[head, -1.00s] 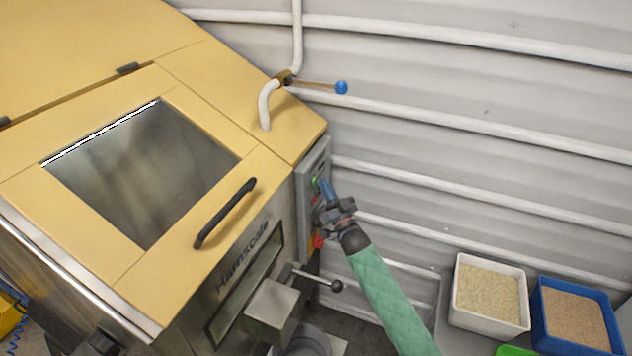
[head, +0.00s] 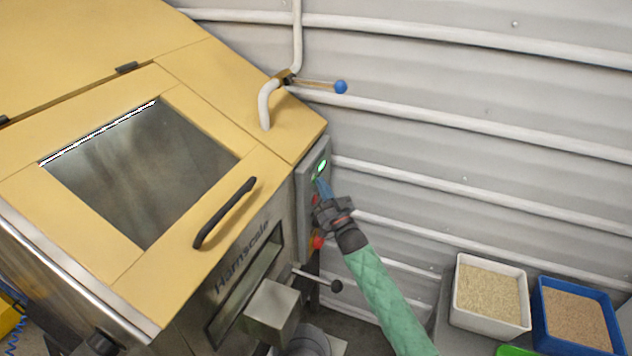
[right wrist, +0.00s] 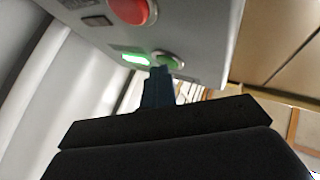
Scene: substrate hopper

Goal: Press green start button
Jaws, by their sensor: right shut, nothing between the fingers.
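The green start button (right wrist: 170,60) is a round button on the grey control panel (head: 312,211) at the right side of the yellow-topped hopper. In the right wrist view a small green lamp (right wrist: 135,60) next to it glows brightly; this lamp also shines in the head view (head: 321,167). My right gripper (head: 323,186) is shut and empty, its blue fingertips at the panel just by the button. In the right wrist view the fingertips (right wrist: 160,72) overlap the button's edge; I cannot tell whether they press on it. My left gripper is not in view.
A red button (head: 318,242) sits lower on the panel. A lever with a black knob (head: 336,286) sticks out below. A blue-knobbed valve handle (head: 340,87) is above. A white bin (head: 459,318) and a blue bin (head: 541,338) of granules stand at the lower right.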

